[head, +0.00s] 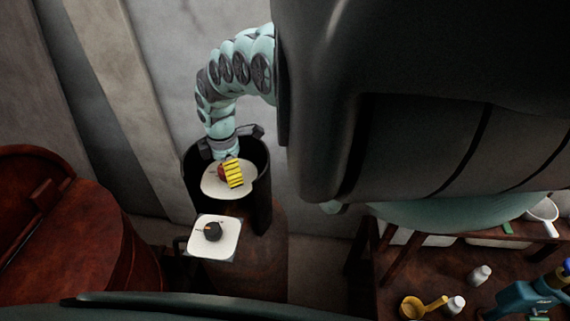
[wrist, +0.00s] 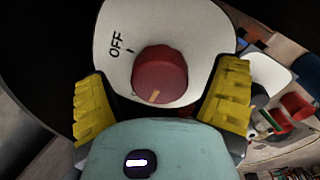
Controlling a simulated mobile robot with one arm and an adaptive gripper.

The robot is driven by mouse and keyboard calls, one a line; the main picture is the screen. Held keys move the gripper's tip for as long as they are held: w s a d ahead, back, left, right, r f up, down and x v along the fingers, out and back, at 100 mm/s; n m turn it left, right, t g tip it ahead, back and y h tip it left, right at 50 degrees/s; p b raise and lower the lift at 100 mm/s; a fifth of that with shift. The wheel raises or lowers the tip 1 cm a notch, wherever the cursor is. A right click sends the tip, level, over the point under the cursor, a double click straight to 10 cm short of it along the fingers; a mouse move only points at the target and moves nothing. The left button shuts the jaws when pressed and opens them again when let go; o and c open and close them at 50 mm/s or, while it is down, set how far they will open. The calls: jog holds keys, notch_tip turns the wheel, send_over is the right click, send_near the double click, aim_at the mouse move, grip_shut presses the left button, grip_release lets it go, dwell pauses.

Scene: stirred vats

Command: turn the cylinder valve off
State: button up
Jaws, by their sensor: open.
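A round red valve knob (wrist: 160,72) sits on a white plate (wrist: 205,30) marked OFF, with a short black tick beside the word. An orange mark on the knob's near edge points away from that tick. In the head view, the white plate (head: 212,188) lies inside a dark, open-topped round housing (head: 262,190), and the knob is partly hidden by a yellow finger. My gripper (wrist: 162,95) is open, its yellow ribbed fingers to the left and right of the knob, with a visible gap on each side. I cannot tell its height above the plate.
A second white plate (head: 228,246) with a black knob (head: 213,231) stands just in front of the housing. A rusty red vat (head: 75,245) is at left. A wall rises behind.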

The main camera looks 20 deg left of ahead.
jog(key=shift+c, duration=0.4)
jog(key=c, duration=1.1)
jog(key=shift+c, duration=0.2)
jog(key=shift+f+m+b, duration=0.1)
jog(key=shift+m+b, duration=0.2)
jog(key=m+b, duration=0.1)
jog(key=m, duration=0.1)
jog(key=shift+w+d+m+b, duration=0.1)
jog(key=shift+m+b, duration=0.3)
jog(key=m+b, duration=0.3)
jog(key=m, duration=0.2)
jog(key=m+b, duration=0.2)
jog(key=m, duration=0.3)
jog(key=shift+s, duration=0.2)
jog(key=m+b, duration=0.2)
jog(key=m, duration=0.2)
jog(key=shift+m+h, duration=0.3)
jog(key=shift+m, duration=0.1)
